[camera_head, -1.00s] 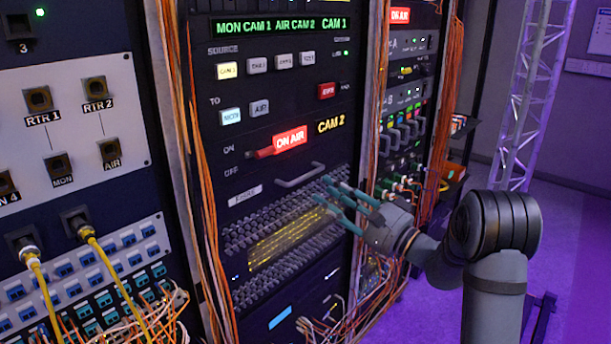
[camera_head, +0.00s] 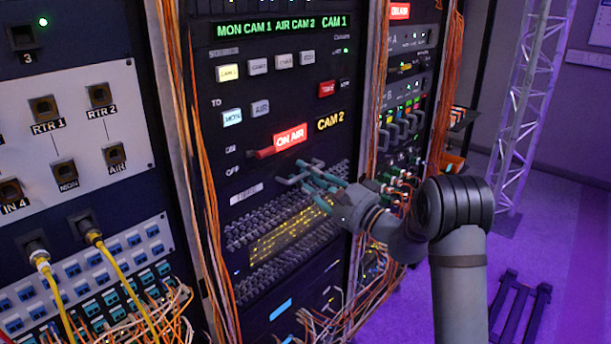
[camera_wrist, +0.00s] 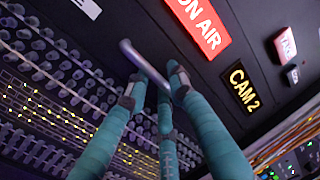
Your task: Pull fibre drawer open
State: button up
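The fibre drawer front is a dark panel in the rack with a small pale label (camera_head: 246,193), unreadable here. Its grey bar handle (camera_wrist: 134,54) shows in the wrist view, running slantwise between my fingers. In the head view, the fingers largely cover the handle. My gripper (camera_head: 303,174) has slim teal fingers spread apart at the handle. In the wrist view, my gripper (camera_wrist: 156,82) has fingertips on both sides of the bar, with a gap between them. I cannot tell whether any finger touches it. The drawer front looks flush with the rack.
Rows of grey connectors with yellow lights (camera_head: 290,236) lie below the handle. A red lever (camera_head: 263,153) and ON AIR sign (camera_head: 290,137) are just above. Orange cables (camera_head: 190,150) hang along the rack's left edge.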

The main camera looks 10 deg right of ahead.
grip_shut()
dwell(0.5)
jog(key=shift+d, duration=0.1)
